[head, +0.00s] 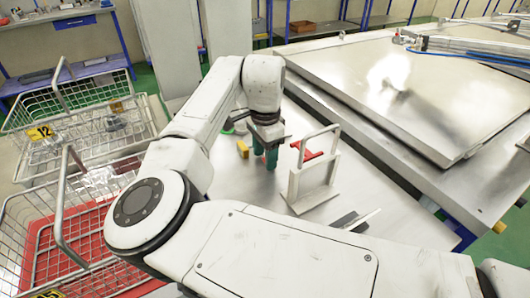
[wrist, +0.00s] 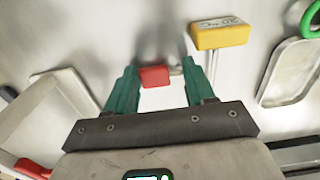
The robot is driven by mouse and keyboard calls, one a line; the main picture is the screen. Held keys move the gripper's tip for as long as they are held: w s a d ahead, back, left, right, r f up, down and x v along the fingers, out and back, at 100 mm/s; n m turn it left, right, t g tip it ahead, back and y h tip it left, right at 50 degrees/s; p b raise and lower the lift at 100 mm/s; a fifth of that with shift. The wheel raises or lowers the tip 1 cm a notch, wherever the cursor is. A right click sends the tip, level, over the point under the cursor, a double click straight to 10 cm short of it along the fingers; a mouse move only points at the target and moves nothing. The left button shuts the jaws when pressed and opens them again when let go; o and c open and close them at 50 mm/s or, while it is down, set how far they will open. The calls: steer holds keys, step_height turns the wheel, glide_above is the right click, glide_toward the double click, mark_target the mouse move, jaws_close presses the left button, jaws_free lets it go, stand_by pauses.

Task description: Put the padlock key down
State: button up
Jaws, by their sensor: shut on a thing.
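My gripper (head: 270,160) has green fingers and points down over the metal table. In the wrist view, my gripper (wrist: 160,80) is shut on a small red-headed piece with a short grey metal end, which I take for the padlock key (wrist: 154,76). It sits between the fingertips; the fingers hide it in the head view. I cannot tell whether it touches the table. A yellow tag (wrist: 220,34) with thin metal below it lies beside the right finger; the yellow tag also shows in the head view (head: 243,148).
A pale upright frame stand (head: 312,185) stands right of my gripper, with a red piece (head: 314,156) by it. A green ring (wrist: 311,20) and a shallow metal tray (wrist: 290,72) lie past the tag. Wire baskets (head: 75,135) are at left. A large metal lid (head: 420,90) is at right.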

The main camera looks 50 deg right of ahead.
steer(key=o, duration=1.1)
steer(key=shift+f, duration=0.1)
